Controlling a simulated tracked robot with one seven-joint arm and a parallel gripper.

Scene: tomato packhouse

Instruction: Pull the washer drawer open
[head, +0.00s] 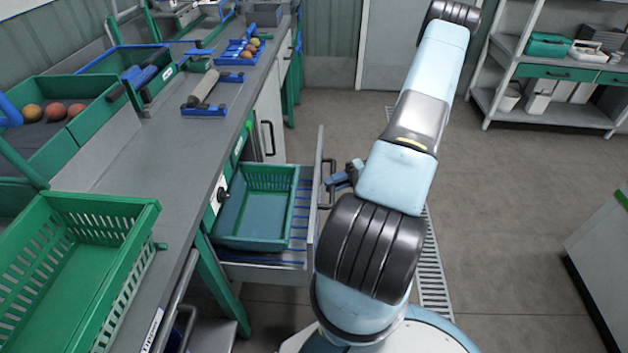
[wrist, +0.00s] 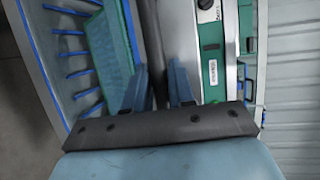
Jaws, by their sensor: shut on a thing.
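The washer drawer (head: 312,200) stands pulled out from under the grey counter, with its front panel well clear of the cabinet. A green crate (head: 254,243) sits inside it, and blue strips line its floor. My gripper (head: 334,179) is at the outer side of the drawer front, shut on the dark drawer handle (head: 327,170). In the wrist view the handle (wrist: 153,45) runs as a dark bar between my two blue fingers (wrist: 161,88). The drawer (wrist: 62,50) also shows there on the left, with the crate inside. Part of the handle is hidden by my gripper.
The counter (head: 185,160) carries a large green crate (head: 130,262), a roller on a blue frame (head: 203,88) and a blue tray of tomatoes (head: 240,50). A white shelf unit (head: 545,107) stands at the back right. The floor (head: 500,210) right of my arm is clear.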

